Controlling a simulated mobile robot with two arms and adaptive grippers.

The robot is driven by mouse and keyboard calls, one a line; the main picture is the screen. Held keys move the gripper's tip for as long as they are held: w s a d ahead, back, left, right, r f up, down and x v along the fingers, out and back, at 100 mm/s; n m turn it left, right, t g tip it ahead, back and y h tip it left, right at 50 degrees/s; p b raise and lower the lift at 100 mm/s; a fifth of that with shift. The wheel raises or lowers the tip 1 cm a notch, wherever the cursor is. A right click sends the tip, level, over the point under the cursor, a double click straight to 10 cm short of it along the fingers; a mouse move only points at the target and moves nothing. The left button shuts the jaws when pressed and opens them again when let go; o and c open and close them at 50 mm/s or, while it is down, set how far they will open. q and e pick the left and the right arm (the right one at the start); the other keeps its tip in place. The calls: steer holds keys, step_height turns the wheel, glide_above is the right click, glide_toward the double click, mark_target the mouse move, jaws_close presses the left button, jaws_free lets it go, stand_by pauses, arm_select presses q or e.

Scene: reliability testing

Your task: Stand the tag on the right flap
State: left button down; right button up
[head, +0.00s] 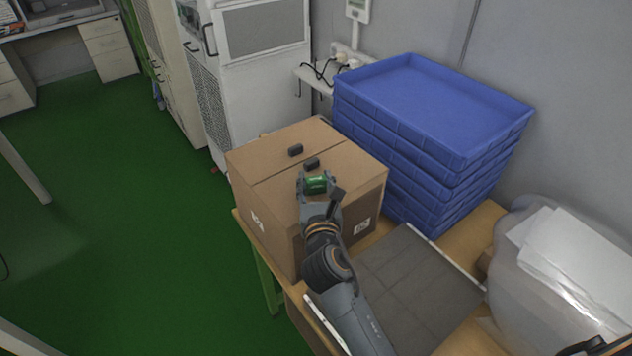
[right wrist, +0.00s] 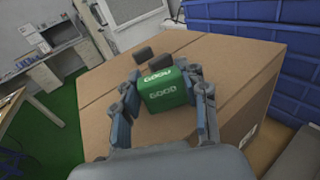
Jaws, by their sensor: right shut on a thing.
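The tag is a green block marked GOOD (head: 316,184); it also shows in the right wrist view (right wrist: 165,92). My right gripper (head: 315,186) is shut on it, one finger on each side, and holds it upright over the near right flap (head: 355,177) of a closed cardboard box (head: 275,228). I cannot tell whether the tag's bottom touches the flap. In the right wrist view my right gripper (right wrist: 165,100) hides part of the box top. My left gripper is not in view.
Two small black blocks (head: 295,150) (head: 311,164) lie on the box top beside the seam, just beyond the tag. A stack of blue trays (head: 430,110) stands right of the box. A grey mat (head: 420,285) and a translucent bag (head: 560,260) are at the right.

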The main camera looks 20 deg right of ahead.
steer(key=shift+f, duration=0.2)
steer(key=o, duration=1)
steer(key=shift+r, duration=0.1)
steer(key=shift+s+r, duration=0.1)
steer(key=b+v, duration=0.2)
steer(key=v, duration=0.9)
steer(key=shift+s, duration=0.4)
steer(key=shift+a, duration=0.1)
